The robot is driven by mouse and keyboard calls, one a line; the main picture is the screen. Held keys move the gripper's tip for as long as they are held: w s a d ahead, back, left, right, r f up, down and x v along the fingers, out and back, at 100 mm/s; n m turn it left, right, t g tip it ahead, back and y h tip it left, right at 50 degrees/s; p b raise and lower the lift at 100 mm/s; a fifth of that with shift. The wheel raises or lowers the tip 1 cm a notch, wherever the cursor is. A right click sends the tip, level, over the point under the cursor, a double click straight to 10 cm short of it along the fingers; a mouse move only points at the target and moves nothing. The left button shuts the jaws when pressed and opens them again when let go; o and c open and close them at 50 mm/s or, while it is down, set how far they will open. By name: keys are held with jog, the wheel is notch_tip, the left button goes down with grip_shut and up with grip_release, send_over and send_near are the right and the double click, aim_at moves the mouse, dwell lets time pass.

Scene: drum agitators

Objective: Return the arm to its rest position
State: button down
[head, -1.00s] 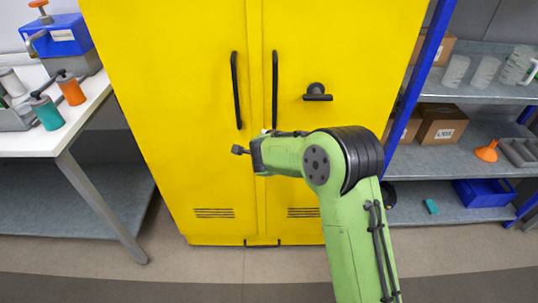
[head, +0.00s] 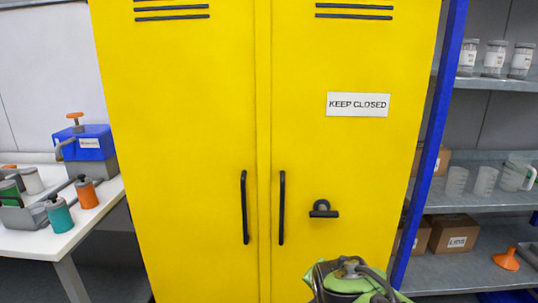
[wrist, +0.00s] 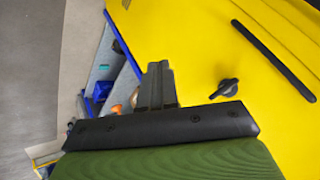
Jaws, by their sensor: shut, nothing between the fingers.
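My gripper (wrist: 158,70) shows in the wrist view with its grey fingers together and nothing between them. It is clear of the yellow cabinet (wrist: 195,40), whose front fills the right of that view. In the head view only a green and black part of my arm shows at the bottom edge, right of centre; the gripper's fingers cannot be made out there. The cabinet (head: 180,120) stands straight ahead with both doors shut.
The cabinet has two black handles (head: 244,207) and a black latch knob (head: 323,209). A white bench (head: 85,225) with a blue box (head: 95,145) and coloured canisters stands at left. Grey shelves (head: 470,200) with jars, jugs and boxes stand at right.

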jog(key=s+d+r+n+g+y, duration=0.15)
jog(key=s+n, duration=0.35)
jog(key=s, duration=0.5)
jog(key=s+d+n, duration=0.2)
jog(key=s+n, duration=0.3)
jog(key=s, duration=0.6)
notch_tip(320, 180, up, 12)
jog(key=p, duration=1.3)
jog(key=shift+w+r, duration=0.15)
jog(key=shift+w, duration=0.1)
jog(key=c, duration=1.8)
grip_release()
